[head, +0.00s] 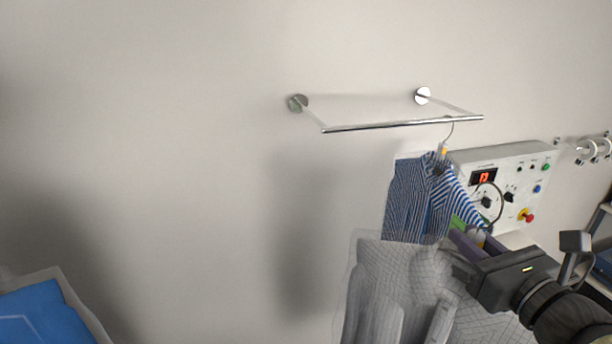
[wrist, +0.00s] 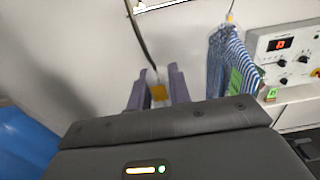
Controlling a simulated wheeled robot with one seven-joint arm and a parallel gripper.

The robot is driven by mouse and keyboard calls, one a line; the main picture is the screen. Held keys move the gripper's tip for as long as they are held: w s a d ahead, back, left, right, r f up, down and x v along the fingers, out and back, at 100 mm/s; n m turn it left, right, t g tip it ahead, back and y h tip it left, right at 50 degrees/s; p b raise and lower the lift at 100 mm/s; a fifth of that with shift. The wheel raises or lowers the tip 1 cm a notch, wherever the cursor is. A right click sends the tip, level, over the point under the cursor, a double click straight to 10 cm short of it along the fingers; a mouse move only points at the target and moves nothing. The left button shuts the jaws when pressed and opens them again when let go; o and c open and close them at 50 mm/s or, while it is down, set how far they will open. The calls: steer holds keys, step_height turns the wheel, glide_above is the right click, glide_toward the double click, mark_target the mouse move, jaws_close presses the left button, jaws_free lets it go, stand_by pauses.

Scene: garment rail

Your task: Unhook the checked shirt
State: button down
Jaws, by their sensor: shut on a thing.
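The checked shirt (head: 385,275), pale grey with a fine dark grid, hangs below my gripper (head: 470,236) at the lower middle of the head view. In the wrist view my gripper (wrist: 156,88) is shut on its hanger's neck, where a yellow piece (wrist: 158,93) shows between the purple fingers. The hanger's dark hook (wrist: 136,35) rises from the fingers. In the head view the hook (head: 489,184) curves in front of the control panel, below the rail (head: 400,125) and apart from it. The shirt's lower part is cut off by the frame.
A blue-and-white striped shirt (head: 408,200) hangs from the rail's right end, close behind the checked shirt; it also shows in the wrist view (wrist: 228,62). A control panel (head: 510,165) is on the wall at right. A blue-lined container (head: 45,312) is at lower left. The middle left is clear.

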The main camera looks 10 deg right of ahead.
steer(key=shift+s+d+p, duration=0.1)
steer(key=shift+s+p, duration=0.5)
steer(key=shift+s, duration=5)
steer(key=shift+d, duration=0.1)
